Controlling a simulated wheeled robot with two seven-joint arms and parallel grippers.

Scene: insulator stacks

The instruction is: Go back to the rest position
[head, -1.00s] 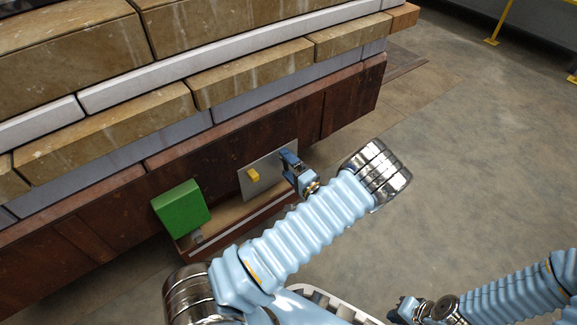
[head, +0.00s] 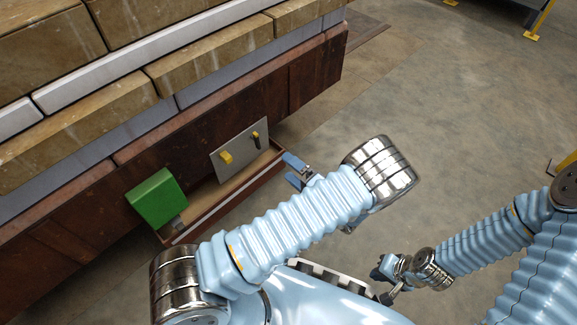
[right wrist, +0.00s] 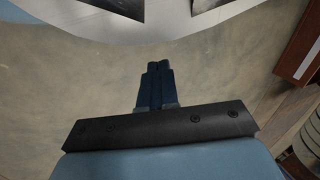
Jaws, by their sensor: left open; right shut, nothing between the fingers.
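My left gripper (head: 292,171) is open and empty in the head view. It is just right of the grey metal panel (head: 232,157) and apart from it. The panel carries a yellow knob (head: 225,157) and a dark handle (head: 256,140) with yellow on it. My right gripper (head: 378,273) is low in the head view, over the floor and away from the panel. In the right wrist view my right gripper (right wrist: 157,68) is shut with nothing between its fingers.
A green box (head: 157,197) stands left of the panel, beside a shallow brown ledge (head: 215,204). Behind is a long stack of brown and pale blocks (head: 95,120) on a rusty base (head: 290,95). Open concrete floor (head: 460,130) lies to the right.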

